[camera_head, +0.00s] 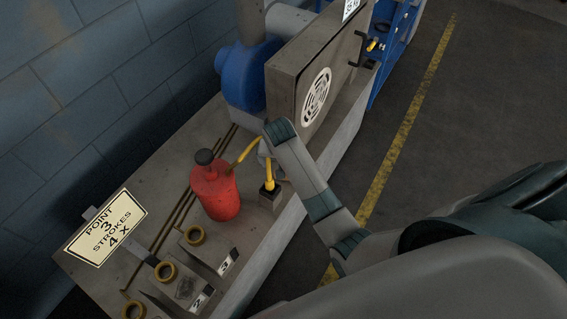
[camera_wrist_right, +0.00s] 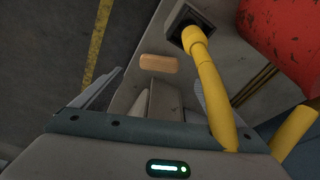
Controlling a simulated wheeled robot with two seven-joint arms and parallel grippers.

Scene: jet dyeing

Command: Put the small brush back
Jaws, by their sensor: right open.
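A small tan wooden block, which looks like the back of the small brush (camera_wrist_right: 158,63), shows in the right wrist view. It lies ahead of my right gripper (camera_wrist_right: 150,98), near the grey bench edge. Its bristles are not visible, and I cannot tell whether it touches the jaws. My right gripper is open. In the head view my right gripper (camera_head: 264,155) is mostly hidden by its own arm, beside the yellow bent handle (camera_head: 268,186) in a square holder (camera_head: 270,199). The brush cannot be made out there. My left gripper is not in view.
A red can (camera_head: 216,192) with a yellow spout stands close by on the bench (camera_head: 165,197). A grey machine housing (camera_head: 300,75) and blue pump (camera_head: 242,76) stand behind. Yellow rings (camera_head: 194,235) and a sign (camera_head: 107,228) are at the front left. The floor at right is open.

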